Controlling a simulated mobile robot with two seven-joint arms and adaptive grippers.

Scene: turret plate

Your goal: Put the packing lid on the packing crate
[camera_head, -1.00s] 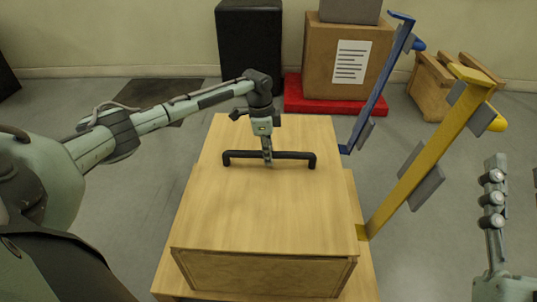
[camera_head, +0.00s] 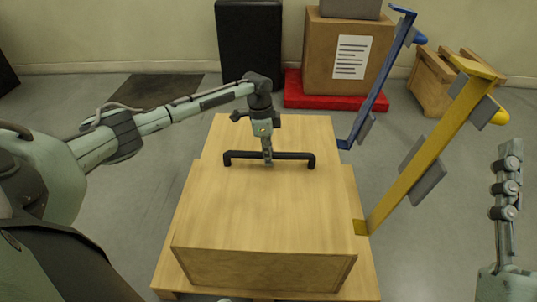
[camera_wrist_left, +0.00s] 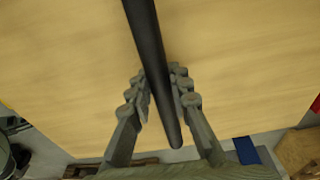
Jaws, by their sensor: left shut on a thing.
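The packing lid (camera_head: 265,205) is a broad, pale wooden panel with a black bar handle (camera_head: 225,159) on top. It lies over the packing crate (camera_head: 262,272), a wooden box whose front side shows below it. The lid's front edge looks about flush with the crate; I cannot tell whether a thin gap remains. My left gripper (camera_head: 267,158) is shut on the handle, pointing down near its middle. In the left wrist view its fingers (camera_wrist_left: 160,90) are on both sides of the bar. My right gripper (camera_head: 507,190) stands upright at the right edge, apart from everything; its opening is unclear.
The crate stands on a wooden base (camera_head: 365,280). A yellow post (camera_head: 425,165) and a blue post (camera_head: 380,85) with grey plates lean close along the right. A cardboard box (camera_head: 318,60) on a red platform (camera_head: 350,103) and a black cabinet (camera_head: 250,50) stand behind.

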